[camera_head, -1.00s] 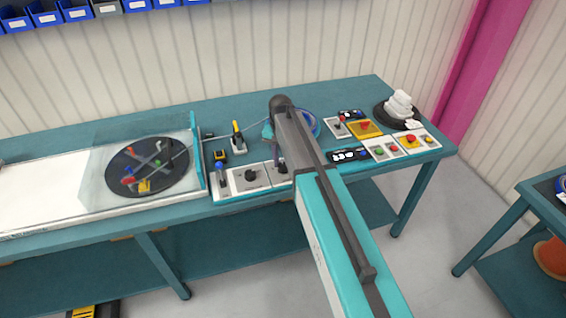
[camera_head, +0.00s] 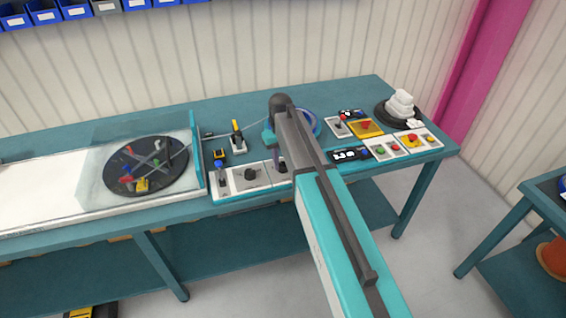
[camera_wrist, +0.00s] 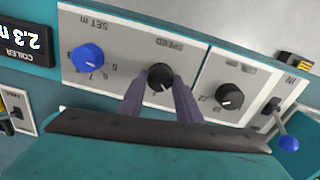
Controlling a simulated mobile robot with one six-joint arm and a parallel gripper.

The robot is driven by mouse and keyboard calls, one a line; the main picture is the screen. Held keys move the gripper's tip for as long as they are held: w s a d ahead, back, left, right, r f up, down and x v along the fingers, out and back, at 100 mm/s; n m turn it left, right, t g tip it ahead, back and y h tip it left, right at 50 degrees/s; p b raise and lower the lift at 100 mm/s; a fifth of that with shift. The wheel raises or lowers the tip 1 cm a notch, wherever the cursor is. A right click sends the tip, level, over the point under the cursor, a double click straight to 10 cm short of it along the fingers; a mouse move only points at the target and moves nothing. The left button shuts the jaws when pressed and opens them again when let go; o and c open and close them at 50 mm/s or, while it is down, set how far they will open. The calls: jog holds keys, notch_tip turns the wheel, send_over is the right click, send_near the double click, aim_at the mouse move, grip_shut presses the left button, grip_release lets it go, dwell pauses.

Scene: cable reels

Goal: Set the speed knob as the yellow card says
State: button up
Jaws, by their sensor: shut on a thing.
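The black speed knob (camera_wrist: 160,80) is in the wrist view, on a pale panel under the upside-down word SPEED. My gripper (camera_wrist: 161,72) has its two fingers on either side of this knob and is shut on it. A white mark shows on the knob's face, and a digit that looks like 2 is beside it; the rest of the scale is hidden by my fingers. In the head view my arm covers the knob. I cannot make out a yellow card with readable writing in either view.
A blue knob (camera_wrist: 88,58) marked SET m is left of my fingers. Another black knob (camera_wrist: 229,97) and a blue-tipped lever (camera_wrist: 288,143) are to the right. A display (camera_wrist: 24,40) reads 2.3 m. The dark turntable (camera_head: 120,172) sits behind a clear guard.

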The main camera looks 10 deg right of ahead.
aim_at(282, 165)
jog(key=shift+n, duration=1.3)
jog(key=o, duration=1)
jog(key=shift+o, duration=0.2)
jog(key=shift+r, duration=0.1)
notch_tip(282, 165, up, 14)
jog(key=b, duration=0.3)
jog(key=shift+s+a+f, duration=0.2)
jog(key=shift+a, duration=0.05)
